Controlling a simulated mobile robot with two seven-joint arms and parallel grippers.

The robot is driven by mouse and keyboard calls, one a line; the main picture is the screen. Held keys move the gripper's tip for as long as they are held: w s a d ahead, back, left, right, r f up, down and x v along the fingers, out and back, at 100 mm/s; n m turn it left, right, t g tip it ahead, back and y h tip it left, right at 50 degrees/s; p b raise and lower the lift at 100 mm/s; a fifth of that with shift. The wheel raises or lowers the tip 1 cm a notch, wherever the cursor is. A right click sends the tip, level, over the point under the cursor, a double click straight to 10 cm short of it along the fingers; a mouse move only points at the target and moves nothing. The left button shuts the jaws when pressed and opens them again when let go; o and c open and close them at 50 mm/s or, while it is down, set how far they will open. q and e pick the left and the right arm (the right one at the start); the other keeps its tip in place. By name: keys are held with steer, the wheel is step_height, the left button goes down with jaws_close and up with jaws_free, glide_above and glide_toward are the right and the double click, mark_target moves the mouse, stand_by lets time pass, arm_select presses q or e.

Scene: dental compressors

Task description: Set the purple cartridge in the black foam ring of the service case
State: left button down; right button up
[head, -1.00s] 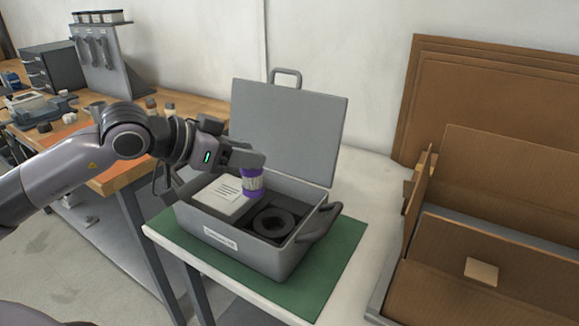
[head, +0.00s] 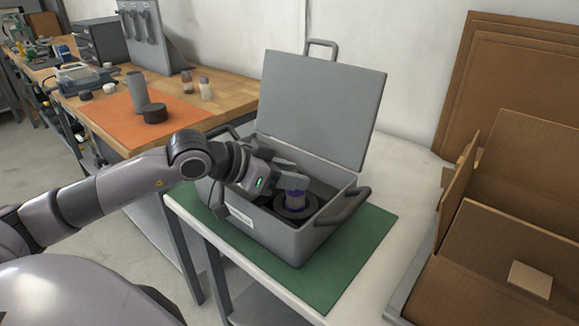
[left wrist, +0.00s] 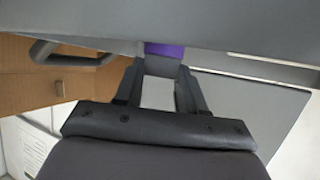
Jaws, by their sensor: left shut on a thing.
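In the left wrist view the fingers (left wrist: 163,66) reach to a purple band of the cartridge (left wrist: 166,49). The grey service case (head: 298,242) is open, its lid (head: 322,105) raised behind. My right gripper is not in view.
The case stands on a green mat (head: 352,256) on a white table (head: 398,190). Cardboard boxes (head: 515,180) stand to the right. A wooden bench with an orange mat (head: 120,128), bottles and tools is at the left.

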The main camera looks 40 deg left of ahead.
mark_target(295, 201)
arm_select(q)
steer(key=shift+f, duration=0.45)
stand_by(0.4)
steer(key=shift+f, duration=0.1)
steer(key=shift+b, duration=0.75)
stand_by(0.5)
steer(key=shift+b, duration=0.55)
steer(key=shift+f+b, duration=0.55)
steer(key=shift+b, duration=0.2)
